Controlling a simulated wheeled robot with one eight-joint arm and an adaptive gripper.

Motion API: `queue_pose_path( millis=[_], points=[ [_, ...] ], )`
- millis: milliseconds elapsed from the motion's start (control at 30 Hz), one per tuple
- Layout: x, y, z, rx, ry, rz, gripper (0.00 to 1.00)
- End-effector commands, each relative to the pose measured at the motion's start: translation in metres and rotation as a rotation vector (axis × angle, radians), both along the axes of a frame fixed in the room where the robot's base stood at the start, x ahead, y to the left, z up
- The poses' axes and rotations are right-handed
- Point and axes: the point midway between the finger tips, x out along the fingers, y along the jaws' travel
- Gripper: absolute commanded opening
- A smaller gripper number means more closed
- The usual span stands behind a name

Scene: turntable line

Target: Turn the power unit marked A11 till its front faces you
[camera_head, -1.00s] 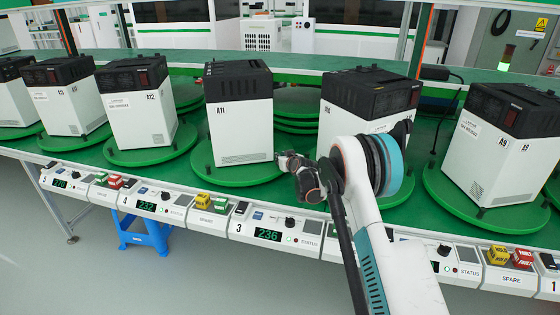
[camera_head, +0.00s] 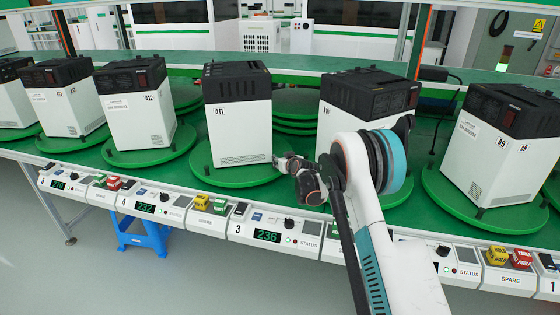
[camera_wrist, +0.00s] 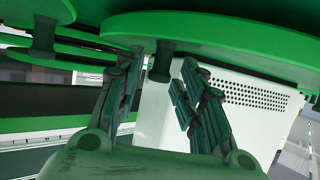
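The power unit marked A11 (camera_head: 238,130) is a white box with a black top, upright on a round green turntable (camera_head: 232,178). A broad white side with the A11 label at upper left and a vent grid low down faces me. My gripper (camera_head: 280,162) is at the right rim of this turntable, low beside the unit. In the wrist view, my gripper (camera_wrist: 160,95) has its two dark fingers apart, on either side of a short dark peg (camera_wrist: 161,62) on the green disc. Contact with the peg is unclear. The unit's perforated white wall (camera_wrist: 235,110) shows behind.
A unit marked A10 (camera_head: 345,132) stands close on the right, partly behind my arm. A12 (camera_head: 140,120) stands on the left and A9 (camera_head: 490,160) at far right. A control panel (camera_head: 268,235) with a display reading 236 runs along the front edge.

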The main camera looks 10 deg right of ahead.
Motion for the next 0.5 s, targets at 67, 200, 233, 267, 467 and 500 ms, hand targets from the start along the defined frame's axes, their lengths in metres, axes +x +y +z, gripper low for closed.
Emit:
queue_pose_path(
  millis=[67,200,233,267,467,500],
  points=[
    [-0.012,-0.003,0.006,0.001,0.000,0.000,0.36],
    [-0.037,-0.007,0.016,0.001,0.000,0.000,0.36],
    [-0.042,-0.008,0.018,0.000,0.000,0.000,0.36],
    [-0.048,-0.009,0.020,0.000,0.001,0.000,0.36],
    [-0.078,-0.015,0.033,0.001,0.000,0.000,0.36],
    [-0.082,-0.016,0.034,0.001,0.001,0.000,0.36]
  ],
)
